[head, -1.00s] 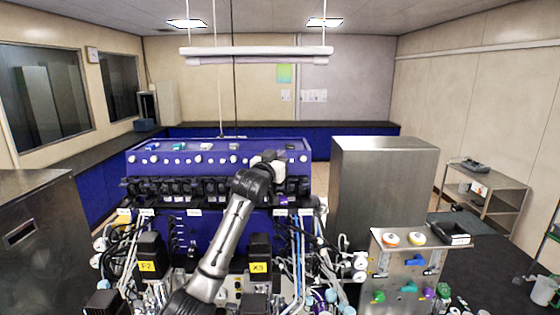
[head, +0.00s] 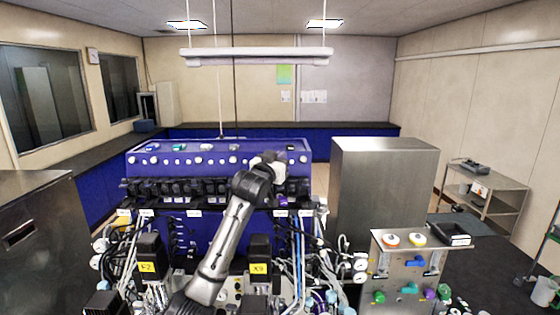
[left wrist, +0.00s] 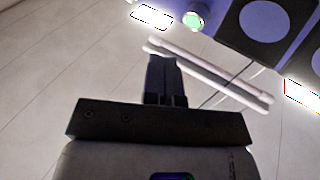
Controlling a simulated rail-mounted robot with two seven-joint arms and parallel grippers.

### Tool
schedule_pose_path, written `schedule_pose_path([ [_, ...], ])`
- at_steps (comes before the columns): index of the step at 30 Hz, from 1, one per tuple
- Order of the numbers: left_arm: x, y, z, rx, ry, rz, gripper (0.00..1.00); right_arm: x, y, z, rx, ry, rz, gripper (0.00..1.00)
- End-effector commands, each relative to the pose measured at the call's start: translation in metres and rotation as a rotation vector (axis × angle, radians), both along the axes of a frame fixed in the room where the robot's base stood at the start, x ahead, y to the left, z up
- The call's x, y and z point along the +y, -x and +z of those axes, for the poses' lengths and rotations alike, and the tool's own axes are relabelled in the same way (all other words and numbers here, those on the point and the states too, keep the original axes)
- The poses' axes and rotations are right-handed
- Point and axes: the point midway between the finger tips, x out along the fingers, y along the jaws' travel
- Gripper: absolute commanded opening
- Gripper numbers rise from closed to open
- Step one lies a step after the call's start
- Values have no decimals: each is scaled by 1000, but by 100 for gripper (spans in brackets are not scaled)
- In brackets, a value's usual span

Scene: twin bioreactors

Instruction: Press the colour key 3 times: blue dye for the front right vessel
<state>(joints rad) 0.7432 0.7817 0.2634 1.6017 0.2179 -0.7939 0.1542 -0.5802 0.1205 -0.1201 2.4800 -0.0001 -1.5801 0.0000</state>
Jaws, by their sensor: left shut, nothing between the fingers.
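My left gripper (head: 278,172) is at the right part of the blue console, its arm rising from the bottom middle in the head view. Its fingers are small and partly hidden there. In the left wrist view its dark fingers (left wrist: 160,75) are together with nothing between them. A round button with a pale green face (left wrist: 193,20) shows beyond the fingertips, on a blue panel (left wrist: 222,10); the fingers are apart from it in the picture. I cannot tell whether it is the colour key. The front right vessel cannot be made out clearly. My right gripper is not in view.
The blue console (head: 215,150) carries a row of white knobs. Black units with yellow labels (head: 147,267) stand in front among tubes and cables. A steel cabinet (head: 385,185) stands to the right, and a panel with coloured valves (head: 405,265) is at the lower right.

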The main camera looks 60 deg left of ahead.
Motion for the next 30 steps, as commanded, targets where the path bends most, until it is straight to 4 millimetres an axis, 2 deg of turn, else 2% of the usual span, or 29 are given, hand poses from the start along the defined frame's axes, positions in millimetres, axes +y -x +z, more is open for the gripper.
schedule_pose_path([
  [18,-44,26,14,0,0,-1,0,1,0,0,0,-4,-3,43],
  [30,-47,28,15,0,0,0,0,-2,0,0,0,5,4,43],
])
